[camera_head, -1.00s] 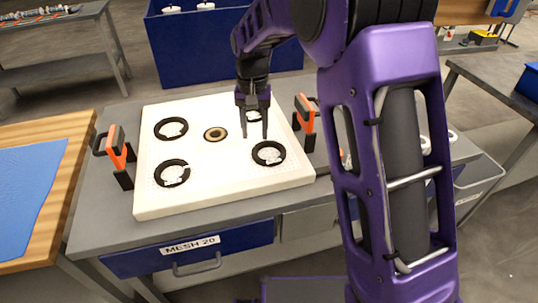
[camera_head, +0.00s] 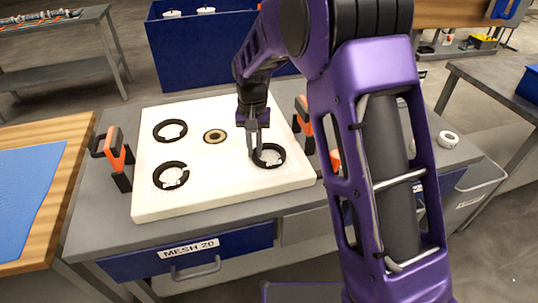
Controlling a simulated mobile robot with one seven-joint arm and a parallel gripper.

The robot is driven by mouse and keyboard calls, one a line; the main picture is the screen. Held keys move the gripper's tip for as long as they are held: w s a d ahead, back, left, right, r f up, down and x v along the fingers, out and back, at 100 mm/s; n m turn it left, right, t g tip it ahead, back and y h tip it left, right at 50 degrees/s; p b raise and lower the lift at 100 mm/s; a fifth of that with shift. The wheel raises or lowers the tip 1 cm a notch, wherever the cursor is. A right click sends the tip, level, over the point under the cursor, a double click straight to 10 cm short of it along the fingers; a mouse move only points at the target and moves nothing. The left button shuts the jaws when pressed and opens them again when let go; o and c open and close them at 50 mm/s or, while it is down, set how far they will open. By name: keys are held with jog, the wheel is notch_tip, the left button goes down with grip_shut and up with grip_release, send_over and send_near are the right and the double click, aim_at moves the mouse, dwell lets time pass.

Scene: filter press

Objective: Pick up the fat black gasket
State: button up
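Several black rings lie on a white plate (camera_head: 225,195). One is at the front right (camera_head: 277,163), one at the front left (camera_head: 171,185) and one at the back left (camera_head: 160,133). The front-left ring has a small break in its rim on the right. I cannot tell for sure which one is the fat gasket. My gripper (camera_head: 255,155) points down at the left rim of the front-right ring, with its fingertips at or just above it. The fingers look close together from here. Whether they hold the rim is too small to tell.
A small brown ring (camera_head: 214,136) lies mid-plate. Orange-handled clamps stand at the plate's left (camera_head: 118,155) and right (camera_head: 304,115). A drawer labelled MESH 20 (camera_head: 190,250) is below. A white roll (camera_head: 448,139) lies at the bench's right.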

aim_at(255, 153)
grip_shut()
jog(key=shift+r, duration=0.1)
notch_tip(255, 153, up, 10)
jog(key=p, duration=0.2)
dwell(0.8)
